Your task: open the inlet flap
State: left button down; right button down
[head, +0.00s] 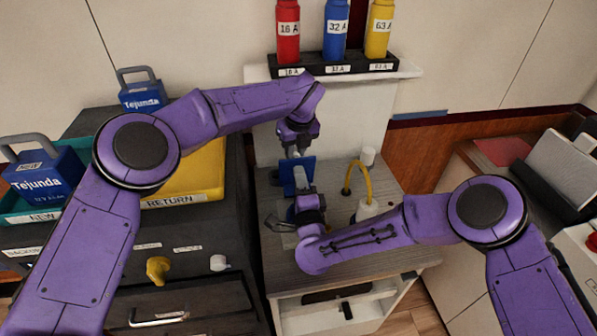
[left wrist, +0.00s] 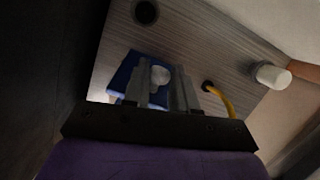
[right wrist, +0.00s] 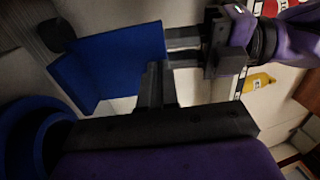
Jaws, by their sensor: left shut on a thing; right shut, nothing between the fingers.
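The inlet flap appears as a blue panel (head: 287,178) standing up above the grey worktop; it also shows in the left wrist view (left wrist: 124,76) and large in the right wrist view (right wrist: 110,58). My left gripper (head: 298,151) comes down from above and is shut on the flap's edge; its fingertips meet that edge in the right wrist view (right wrist: 172,44). The exact contact is partly hidden. My right gripper (head: 301,172) is shut and empty, low in front of the flap, its fingertips close beside the panel. I cannot tell whether they touch it.
A yellow hose (head: 348,176) with a white fitting stands right of the flap. Red (head: 288,32), blue (head: 336,30) and yellow (head: 378,28) canisters stand on a shelf behind. A yellow RETURN tray (head: 190,180) lies left. A blue round rim (right wrist: 30,140) shows in the right wrist view.

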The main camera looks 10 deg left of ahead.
pick_arm(q)
jog(key=shift+r, duration=0.2)
pick_arm(e)
jog(key=shift+x, duration=0.8)
